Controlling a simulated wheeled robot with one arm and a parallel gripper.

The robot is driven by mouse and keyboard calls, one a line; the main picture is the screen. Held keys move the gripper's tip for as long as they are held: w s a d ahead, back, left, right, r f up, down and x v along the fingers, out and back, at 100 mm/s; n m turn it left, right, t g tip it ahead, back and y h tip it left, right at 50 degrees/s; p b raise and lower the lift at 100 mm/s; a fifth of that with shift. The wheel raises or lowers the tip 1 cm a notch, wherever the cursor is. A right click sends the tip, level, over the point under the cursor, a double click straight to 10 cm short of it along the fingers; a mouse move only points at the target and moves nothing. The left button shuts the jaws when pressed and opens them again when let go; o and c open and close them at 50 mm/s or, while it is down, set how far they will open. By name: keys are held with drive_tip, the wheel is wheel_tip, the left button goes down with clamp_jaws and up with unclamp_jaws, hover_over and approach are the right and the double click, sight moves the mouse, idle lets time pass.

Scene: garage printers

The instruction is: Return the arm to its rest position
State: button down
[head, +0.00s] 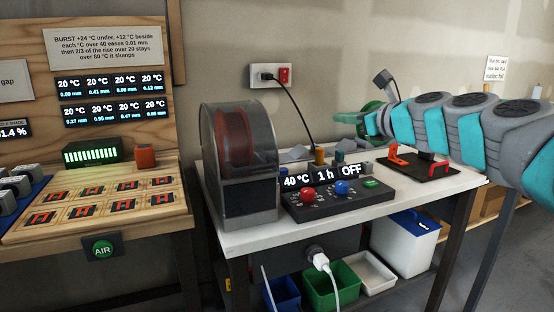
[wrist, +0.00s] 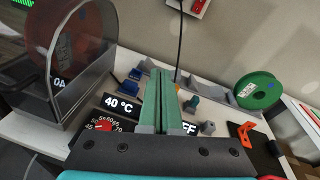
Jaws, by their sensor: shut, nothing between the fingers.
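My arm reaches in from the right in the head view, teal and grey. My gripper (head: 368,124) is above the back part of the white table, right of the spool dryer box. In the wrist view the two green fingers of my gripper (wrist: 160,75) lie together, shut, with nothing between them. They point over the control box, partly hiding its display in that view. The gripper looks clear of the things on the table.
A dryer box (head: 245,196) with a red spool (head: 234,138) stands on the white table (head: 400,208). A control box (head: 338,207) with knobs sits beside it. A wooden bench (head: 150,208) stands left; bins (head: 346,286) sit below.

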drive_tip(key=s+a+f+n+g+h, duration=0.1)
drive_tip(key=s+a+f+n+g, duration=0.3)
drive_tip(key=s+a+f+n, duration=0.4)
drive_tip(key=s+a+f+n+g, duration=0.4)
drive_tip(key=s+f+n, duration=0.2)
drive_tip(key=s+f, duration=0.35)
drive_tip(key=s+d+f+n+g+h, duration=0.2)
drive_tip(key=s+d+f+n, duration=0.2)
drive_tip(key=s, duration=0.5)
drive_tip(key=s+d+f+n+g+h, duration=0.2)
drive_tip(key=s+f+n, duration=0.3)
drive_tip(key=s+f, duration=0.3)
drive_tip(key=s+d+f+n+g+h, duration=0.2)
drive_tip(key=s+d+f+n+g, duration=0.2)
drive_tip(key=s+f, duration=0.3)
drive_tip(key=s+d, duration=0.1)
drive_tip(key=s, duration=0.3)
drive_tip(key=shift+s+d+h, duration=0.2)
drive_tip(key=shift+d+h, duration=0.15)
drive_tip(key=shift+h, duration=0.05)
drive_tip(key=c, duration=1.5)
unclamp_jaws()
drive_tip(key=shift+f, duration=0.1)
